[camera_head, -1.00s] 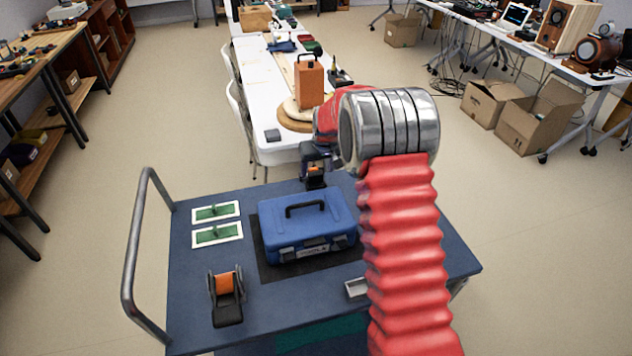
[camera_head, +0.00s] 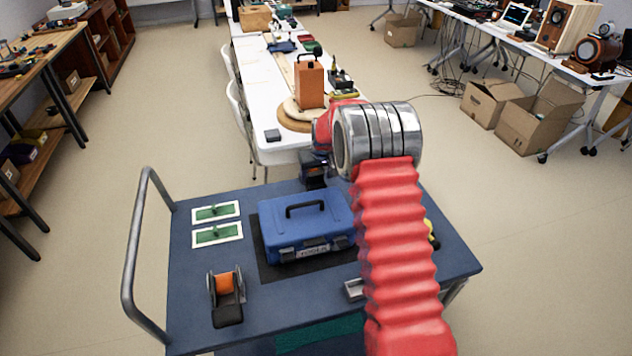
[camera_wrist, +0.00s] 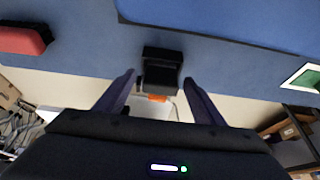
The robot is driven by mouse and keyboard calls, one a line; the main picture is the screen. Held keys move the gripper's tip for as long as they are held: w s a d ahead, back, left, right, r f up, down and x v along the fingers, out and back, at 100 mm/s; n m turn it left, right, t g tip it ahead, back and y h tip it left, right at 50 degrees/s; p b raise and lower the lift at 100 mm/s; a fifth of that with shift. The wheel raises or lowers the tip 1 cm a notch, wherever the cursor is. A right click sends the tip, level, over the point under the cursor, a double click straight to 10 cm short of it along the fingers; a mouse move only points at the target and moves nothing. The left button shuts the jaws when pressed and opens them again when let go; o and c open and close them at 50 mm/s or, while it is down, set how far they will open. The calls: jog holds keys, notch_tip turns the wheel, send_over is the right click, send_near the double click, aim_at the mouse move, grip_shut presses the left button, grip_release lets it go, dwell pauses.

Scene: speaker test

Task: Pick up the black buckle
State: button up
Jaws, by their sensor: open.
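A black buckle (camera_wrist: 162,68) with a bit of orange shows in the wrist view, near the cart's far edge beyond the blue case. My gripper (camera_wrist: 160,79) is open, with one finger on each side of the buckle's near end. I cannot tell whether the fingers touch it. In the head view my red arm and gripper (camera_head: 314,171) are over the cart's far edge, and this buckle is mostly hidden there. A similar black piece with orange (camera_head: 226,298) lies at the cart's front left.
The blue toolbox (camera_head: 305,225) stands mid-cart on a dark mat. Two green cards (camera_head: 216,212) lie left of it. A grey tray (camera_head: 354,290) and a yellow item (camera_head: 433,236) are partly behind my arm. A red object (camera_wrist: 24,40) shows at the wrist view's left. A white table (camera_head: 270,155) stands beyond.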

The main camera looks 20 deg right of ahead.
aim_at(316, 174)
jog(key=shift+c, duration=0.3)
jog(key=c, duration=1)
jog(key=shift+r, duration=0.1)
notch_tip(316, 174, up, 18)
dwell(0.5)
dwell(0.5)
